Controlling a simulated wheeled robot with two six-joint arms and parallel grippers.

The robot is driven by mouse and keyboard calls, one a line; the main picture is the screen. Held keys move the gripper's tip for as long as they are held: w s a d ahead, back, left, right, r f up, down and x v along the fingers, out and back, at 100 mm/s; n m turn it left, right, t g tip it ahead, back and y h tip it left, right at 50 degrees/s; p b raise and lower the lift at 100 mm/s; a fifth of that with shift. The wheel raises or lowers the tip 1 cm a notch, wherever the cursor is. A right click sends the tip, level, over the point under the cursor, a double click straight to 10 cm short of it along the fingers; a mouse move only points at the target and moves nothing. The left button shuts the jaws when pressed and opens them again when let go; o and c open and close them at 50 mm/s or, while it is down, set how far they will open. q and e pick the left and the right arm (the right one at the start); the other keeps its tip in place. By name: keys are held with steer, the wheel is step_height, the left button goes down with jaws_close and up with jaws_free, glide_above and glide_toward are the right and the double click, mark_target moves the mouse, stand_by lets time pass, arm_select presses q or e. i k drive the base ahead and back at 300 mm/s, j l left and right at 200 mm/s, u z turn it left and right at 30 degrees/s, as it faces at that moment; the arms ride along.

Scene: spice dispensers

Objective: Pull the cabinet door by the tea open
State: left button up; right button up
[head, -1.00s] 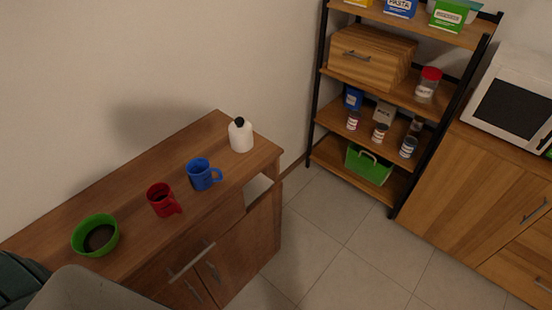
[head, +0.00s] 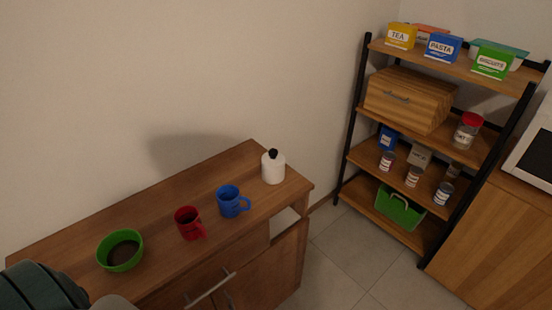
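The yellow tea box (head: 401,36) stands on the top board of the shelf rack at the upper right. The low sideboard (head: 166,195) has door fronts with metal handles (head: 228,298) near the bottom edge. I cannot tell which door counts as the one by the tea. Neither of my grippers is in view.
On the sideboard are a green bowl (head: 119,251), a red mug (head: 189,223), a blue mug (head: 231,202) and a white bottle (head: 273,167). The rack holds a pasta box (head: 442,47), a biscuits box (head: 492,62), jars and a green basket (head: 399,208). The tiled floor (head: 342,262) between is clear.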

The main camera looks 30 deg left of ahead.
mark_target(266, 282)
steer(key=j+u, duration=0.15)
steer(key=u, duration=0.25)
steer(key=j+u, duration=0.2)
steer(key=u, duration=0.15)
